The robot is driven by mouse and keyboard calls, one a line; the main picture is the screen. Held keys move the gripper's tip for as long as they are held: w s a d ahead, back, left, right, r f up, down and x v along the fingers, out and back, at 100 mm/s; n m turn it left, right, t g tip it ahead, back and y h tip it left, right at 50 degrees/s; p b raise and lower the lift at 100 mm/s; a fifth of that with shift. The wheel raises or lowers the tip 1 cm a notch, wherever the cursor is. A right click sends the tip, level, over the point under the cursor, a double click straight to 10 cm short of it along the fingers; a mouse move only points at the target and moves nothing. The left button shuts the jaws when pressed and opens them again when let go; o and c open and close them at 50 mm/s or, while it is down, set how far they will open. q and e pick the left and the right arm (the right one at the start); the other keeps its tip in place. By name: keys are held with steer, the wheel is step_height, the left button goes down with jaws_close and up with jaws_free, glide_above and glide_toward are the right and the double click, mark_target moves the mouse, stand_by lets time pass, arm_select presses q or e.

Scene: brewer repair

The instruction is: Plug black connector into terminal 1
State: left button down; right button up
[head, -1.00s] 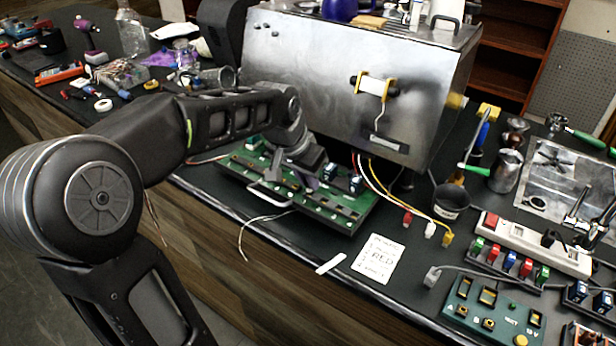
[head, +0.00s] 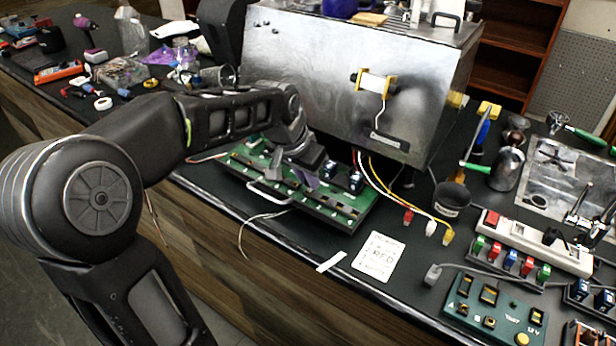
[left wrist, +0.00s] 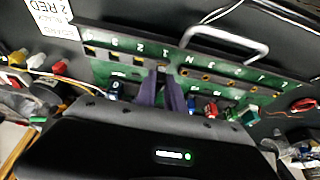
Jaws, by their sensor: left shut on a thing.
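A green terminal board (head: 330,205) with a metal handle lies on the dark bench in front of the steel brewer. My left gripper (head: 308,181) reaches down over the middle of the board. In the left wrist view the purple-grey fingers of my left gripper (left wrist: 162,82) are close together, with their tips at the board's row of terminals. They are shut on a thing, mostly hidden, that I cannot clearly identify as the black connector. My right gripper is not in view.
Dark blue connectors (head: 356,182) stand on the board beside the gripper. Red, white and yellow leads end in loose plugs (head: 430,228) to its right. A printed card (head: 378,257) lies near the bench edge. The steel brewer (head: 310,85) stands close behind the board.

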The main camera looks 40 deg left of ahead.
arm_select(q)
steer(key=shift+f+b, duration=0.55)
steer(key=shift+b, duration=0.1)
stand_by(1.5)
steer(key=c, duration=1.3)
jaws_free()
steer(key=shift+c, duration=0.2)
steer(key=v, duration=0.7)
steer(key=shift+s+r, duration=0.2)
steer(key=shift+r, duration=0.15)
